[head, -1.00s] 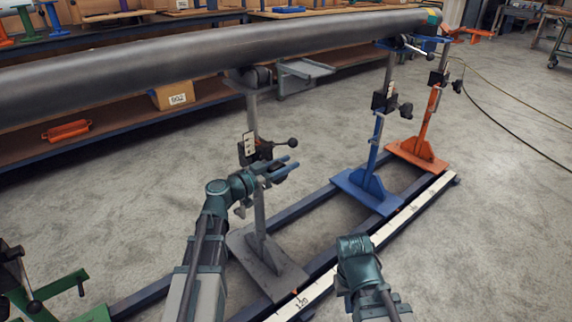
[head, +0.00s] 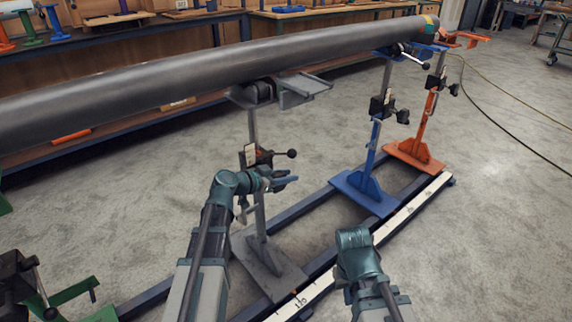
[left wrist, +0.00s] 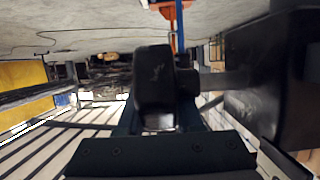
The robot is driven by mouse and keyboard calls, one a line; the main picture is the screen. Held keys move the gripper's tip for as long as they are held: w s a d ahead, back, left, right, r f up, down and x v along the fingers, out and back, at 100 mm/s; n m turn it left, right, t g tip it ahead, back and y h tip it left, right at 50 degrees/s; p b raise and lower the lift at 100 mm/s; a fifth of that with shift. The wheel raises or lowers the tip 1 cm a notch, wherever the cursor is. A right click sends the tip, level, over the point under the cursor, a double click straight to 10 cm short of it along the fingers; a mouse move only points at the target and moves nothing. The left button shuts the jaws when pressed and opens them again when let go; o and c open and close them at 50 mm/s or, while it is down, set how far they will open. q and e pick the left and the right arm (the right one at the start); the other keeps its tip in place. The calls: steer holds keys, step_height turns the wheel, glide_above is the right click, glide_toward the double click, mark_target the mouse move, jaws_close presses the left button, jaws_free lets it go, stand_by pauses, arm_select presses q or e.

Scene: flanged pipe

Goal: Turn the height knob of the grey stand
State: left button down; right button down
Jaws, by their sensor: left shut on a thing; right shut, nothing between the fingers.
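The grey stand has a post (head: 252,128), a flat base plate (head: 278,280) and a support at its top under the long pipe (head: 190,82). A black clamp block and a ball-ended lever (head: 291,153) are partway up the post. My left gripper (head: 280,180) is at the post just below that lever. In the left wrist view, a black knob (left wrist: 154,80) sits between the fingers, and the gripper is shut on it. In the head view the gripper mostly hides this knob. My right gripper (head: 355,240) is low, right of the grey stand, apart from it; its fingers are hidden.
A blue stand (head: 365,193) and an orange stand (head: 415,155) stand further along the rail with the white scale (head: 405,217). A green stand (head: 65,295) is at lower left. A bench with shelves is behind the pipe. Open floor lies to the right.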

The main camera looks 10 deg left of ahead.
arm_select(q)
step_height(320, 180, down, 2)
steer(key=g+y+p, duration=0.5)
steer(key=g+p, duration=0.1)
steer(key=p, duration=0.2)
steer(key=shift+a, duration=0.1)
steer(key=shift+s+a+f+g+y+p, duration=0.1)
steer(key=shift+s+f+g+y+p, duration=0.25)
steer(key=shift+g, duration=0.3)
steer(key=shift+a+f+g+y+p, duration=0.15)
steer(key=shift+g+y+p, duration=0.2)
steer(key=shift+g+y, duration=0.25)
steer(key=c, duration=0.6)
jaws_free()
steer(key=shift+o, duration=0.2)
steer(key=shift+r, duration=0.1)
